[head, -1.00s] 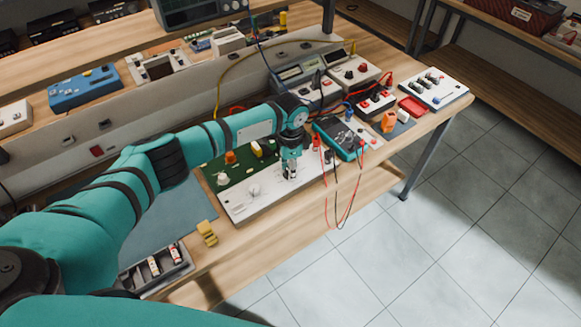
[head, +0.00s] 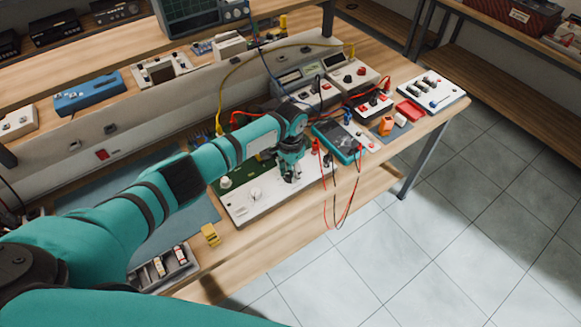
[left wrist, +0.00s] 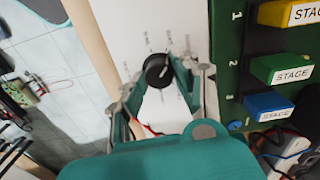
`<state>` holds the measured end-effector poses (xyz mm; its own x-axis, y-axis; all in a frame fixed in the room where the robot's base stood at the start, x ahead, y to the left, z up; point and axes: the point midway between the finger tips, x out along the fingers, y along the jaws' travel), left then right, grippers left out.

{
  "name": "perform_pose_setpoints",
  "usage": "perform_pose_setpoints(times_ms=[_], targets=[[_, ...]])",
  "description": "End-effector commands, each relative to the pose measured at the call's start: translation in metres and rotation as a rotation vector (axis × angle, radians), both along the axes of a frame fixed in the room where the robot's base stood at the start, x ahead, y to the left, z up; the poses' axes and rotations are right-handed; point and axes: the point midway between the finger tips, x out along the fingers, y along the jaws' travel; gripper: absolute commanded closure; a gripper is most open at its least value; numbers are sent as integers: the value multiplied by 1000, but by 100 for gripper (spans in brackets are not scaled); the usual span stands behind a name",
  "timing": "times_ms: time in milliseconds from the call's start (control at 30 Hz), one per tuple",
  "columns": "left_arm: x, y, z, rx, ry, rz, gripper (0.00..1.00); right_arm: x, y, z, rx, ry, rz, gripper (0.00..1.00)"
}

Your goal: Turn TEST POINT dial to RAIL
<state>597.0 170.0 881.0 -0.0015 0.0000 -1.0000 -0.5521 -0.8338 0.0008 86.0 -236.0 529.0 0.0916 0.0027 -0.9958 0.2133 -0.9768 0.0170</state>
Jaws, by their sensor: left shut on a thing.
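The test board lies on the bench, with a white panel (head: 250,212) along its front and a green part behind. In the left wrist view, a black round dial (left wrist: 158,70) with a pale pointer line sits on the white panel (left wrist: 120,30). Small printed labels surround it, too blurred to read. My left gripper (head: 290,178) points down at the right part of the panel. In the left wrist view, its fingers (left wrist: 159,76) are closed around the dial. In the head view, the gripper hides the dial. My right gripper is not in view.
Yellow, green and blue STAGE blocks (left wrist: 282,70) stand beside the panel. A teal multimeter (head: 336,141) with red and black leads lies right of the gripper. A yellow object (head: 210,234) and a battery tray (head: 165,266) are at the front left.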

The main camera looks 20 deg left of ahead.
Motion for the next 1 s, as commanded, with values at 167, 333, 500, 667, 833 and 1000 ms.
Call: perform_pose_setpoints(times_ms=[167, 333, 500, 667, 833, 1000], targets=[[0, -1, 4, -2, 2, 171, 100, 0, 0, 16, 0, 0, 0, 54], [0, 0, 3, -1, 1, 331, 100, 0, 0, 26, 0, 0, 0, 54], [0, 0, 3, 0, 2, 492, 100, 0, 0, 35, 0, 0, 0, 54], [1, 1, 3, 0, 0, 630, 100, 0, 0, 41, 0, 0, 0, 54], [1, 1, 3, 0, 0, 751, 100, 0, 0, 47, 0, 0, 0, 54], [1, 2, 2, 0, -3, 839, 100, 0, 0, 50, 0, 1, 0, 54]])
